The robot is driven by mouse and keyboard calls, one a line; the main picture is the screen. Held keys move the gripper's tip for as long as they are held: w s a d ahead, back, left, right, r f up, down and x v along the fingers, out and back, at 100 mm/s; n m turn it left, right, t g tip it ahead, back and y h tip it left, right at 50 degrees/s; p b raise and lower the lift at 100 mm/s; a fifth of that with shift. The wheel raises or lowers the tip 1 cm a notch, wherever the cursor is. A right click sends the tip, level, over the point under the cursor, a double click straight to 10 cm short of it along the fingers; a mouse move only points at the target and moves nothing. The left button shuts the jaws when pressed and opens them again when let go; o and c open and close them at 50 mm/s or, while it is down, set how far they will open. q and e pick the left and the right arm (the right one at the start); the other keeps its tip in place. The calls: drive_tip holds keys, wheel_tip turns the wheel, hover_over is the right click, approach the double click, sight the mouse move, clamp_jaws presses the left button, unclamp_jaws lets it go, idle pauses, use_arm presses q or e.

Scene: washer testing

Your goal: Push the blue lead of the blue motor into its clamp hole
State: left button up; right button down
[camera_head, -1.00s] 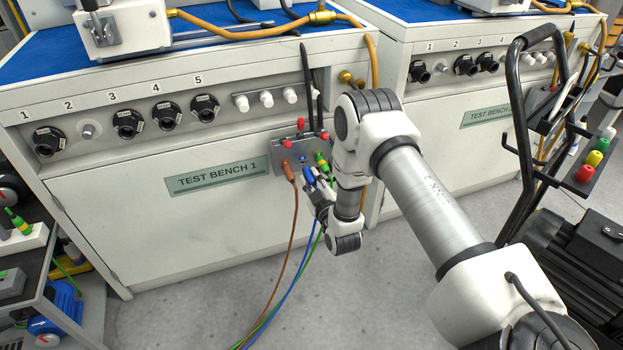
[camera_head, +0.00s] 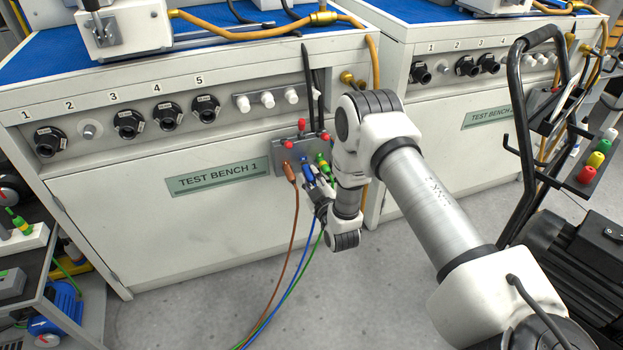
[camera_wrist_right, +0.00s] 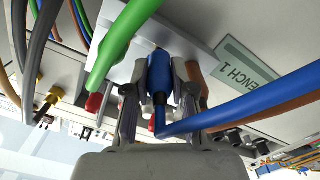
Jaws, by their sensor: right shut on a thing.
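The blue lead's plug (camera_head: 307,170) is at the blue hole in the grey clamp panel (camera_head: 286,143) on Test Bench 1. How deep it sits is hard to tell. My right gripper (camera_head: 315,183) is shut on this plug, just below the panel. The right wrist view shows the blue plug (camera_wrist_right: 160,72) between the two fingers, with the blue lead (camera_wrist_right: 245,112) bending off to the right. My left gripper is not in view.
The green lead (camera_wrist_right: 117,48) passes close to my gripper. A blue motor (camera_head: 62,308) is on the shelf at lower left. A black trolley handle (camera_head: 519,130) stands right.

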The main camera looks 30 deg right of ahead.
drive_tip(key=shift+x, duration=0.85)
idle(1.0)
drive_tip(key=c, duration=0.9)
unclamp_jaws()
drive_tip(key=shift+w, duration=0.15)
drive_tip(key=p+v, duration=0.1)
drive_tip(key=v, duration=0.1)
drive_tip(key=shift+s+r, duration=0.1)
drive_tip(key=shift+s, duration=0.15)
drive_tip(key=shift+p+v, duration=1.15)
drive_tip(key=shift+v, duration=1.1)
